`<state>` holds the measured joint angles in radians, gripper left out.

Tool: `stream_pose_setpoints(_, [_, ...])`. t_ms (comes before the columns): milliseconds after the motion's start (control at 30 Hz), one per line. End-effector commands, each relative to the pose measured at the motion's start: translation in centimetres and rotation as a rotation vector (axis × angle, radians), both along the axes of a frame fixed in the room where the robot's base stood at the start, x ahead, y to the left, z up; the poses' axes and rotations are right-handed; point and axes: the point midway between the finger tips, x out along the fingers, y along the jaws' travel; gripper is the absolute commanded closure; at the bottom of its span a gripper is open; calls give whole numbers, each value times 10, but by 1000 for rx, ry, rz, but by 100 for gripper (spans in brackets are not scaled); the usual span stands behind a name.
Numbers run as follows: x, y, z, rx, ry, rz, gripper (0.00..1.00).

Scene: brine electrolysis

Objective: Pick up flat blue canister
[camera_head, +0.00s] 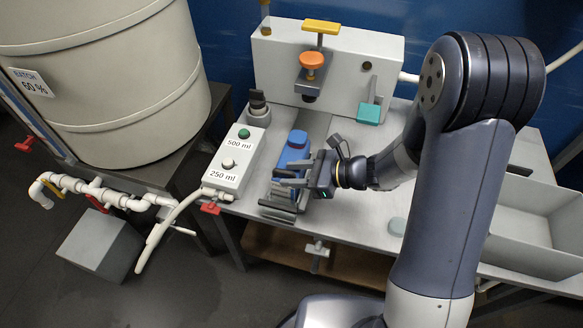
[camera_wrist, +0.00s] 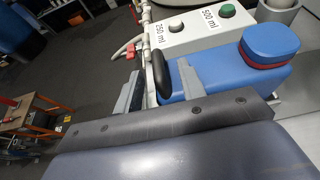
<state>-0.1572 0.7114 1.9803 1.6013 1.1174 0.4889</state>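The flat blue canister (camera_head: 296,143) stands on the grey bench just right of the button box in the head view. In the wrist view its blue body (camera_wrist: 255,82) shows with a blue cap, a red ring under the cap and a black handle (camera_wrist: 160,73). My gripper (camera_head: 282,178) is at the canister's near end, its fingers pointing left. In the wrist view the two grey fingers of my gripper (camera_wrist: 158,86) stand apart, with the black handle appearing between them. I cannot tell whether they touch it. My gripper and arm hide the canister's lower part.
The button box (camera_head: 233,160), labelled 500 ml and 250 ml, stands close left of the canister. A grey dispenser block (camera_head: 350,65) with an orange knob is behind. A dark fixture (camera_head: 280,208) lies at the bench's front edge. A grey bin (camera_head: 525,215) is at the right.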

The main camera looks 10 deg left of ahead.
Motion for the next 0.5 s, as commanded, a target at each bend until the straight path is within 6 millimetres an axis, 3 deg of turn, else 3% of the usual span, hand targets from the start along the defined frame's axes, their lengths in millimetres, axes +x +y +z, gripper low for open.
stream_pose_setpoints(300, [0,5,-2,0,1,-1,62])
stream_pose_setpoints(500, [0,5,-2,0,1,-1,78])
